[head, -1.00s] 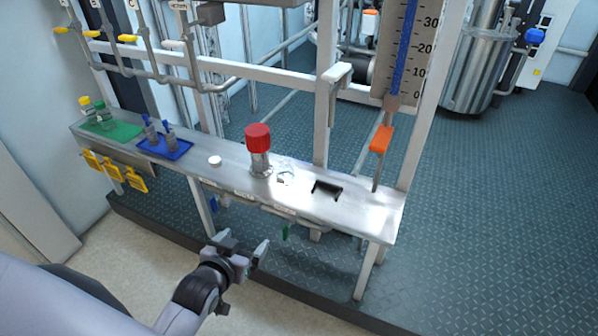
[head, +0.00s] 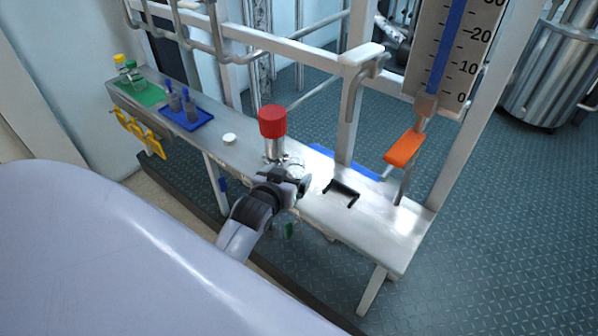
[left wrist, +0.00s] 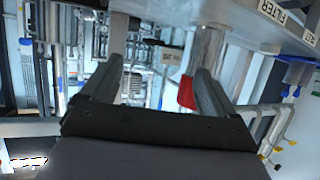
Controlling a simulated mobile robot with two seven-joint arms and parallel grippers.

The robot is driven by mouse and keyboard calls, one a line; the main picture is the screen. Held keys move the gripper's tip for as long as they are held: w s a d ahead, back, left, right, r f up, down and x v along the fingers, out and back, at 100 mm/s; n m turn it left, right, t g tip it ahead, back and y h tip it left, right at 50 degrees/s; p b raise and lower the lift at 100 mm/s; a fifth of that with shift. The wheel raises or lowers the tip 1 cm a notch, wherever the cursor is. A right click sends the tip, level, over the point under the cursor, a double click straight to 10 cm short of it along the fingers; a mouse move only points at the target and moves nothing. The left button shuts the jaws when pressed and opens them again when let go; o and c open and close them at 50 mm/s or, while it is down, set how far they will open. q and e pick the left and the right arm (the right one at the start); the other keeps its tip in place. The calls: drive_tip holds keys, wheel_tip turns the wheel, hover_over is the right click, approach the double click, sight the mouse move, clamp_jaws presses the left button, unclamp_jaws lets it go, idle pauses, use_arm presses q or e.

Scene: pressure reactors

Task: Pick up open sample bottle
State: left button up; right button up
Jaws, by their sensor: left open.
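A small clear glass bottle (head: 295,164), hard to make out, stands on the metal shelf (head: 385,228) just right of the metal fitting with a red cap (head: 272,122). My left gripper (head: 296,182) is open and empty, at the shelf's front side just before the bottle and partly covering its lower part. In the left wrist view the open jaws (left wrist: 160,75) show a metal column and part of the red cap (left wrist: 187,92) by the right finger; I cannot make out the bottle there. My right gripper is not in view.
A white cap (head: 229,138) lies on the shelf left of the red-capped fitting. A blue tray (head: 190,122) and a green mat (head: 150,95) hold bottles farther left. A black bracket (head: 342,192) and an orange handle (head: 404,148) are to the right.

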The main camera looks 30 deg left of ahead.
sight(295, 167)
use_arm(q)
drive_tip(key=shift+x, duration=0.75)
drive_tip(key=shift+b+x, duration=0.65)
drive_tip(key=shift+x, duration=1.55)
drive_tip(key=shift+a, duration=0.1)
drive_tip(key=c, duration=1.1)
drive_tip(key=shift+r, duration=0.1)
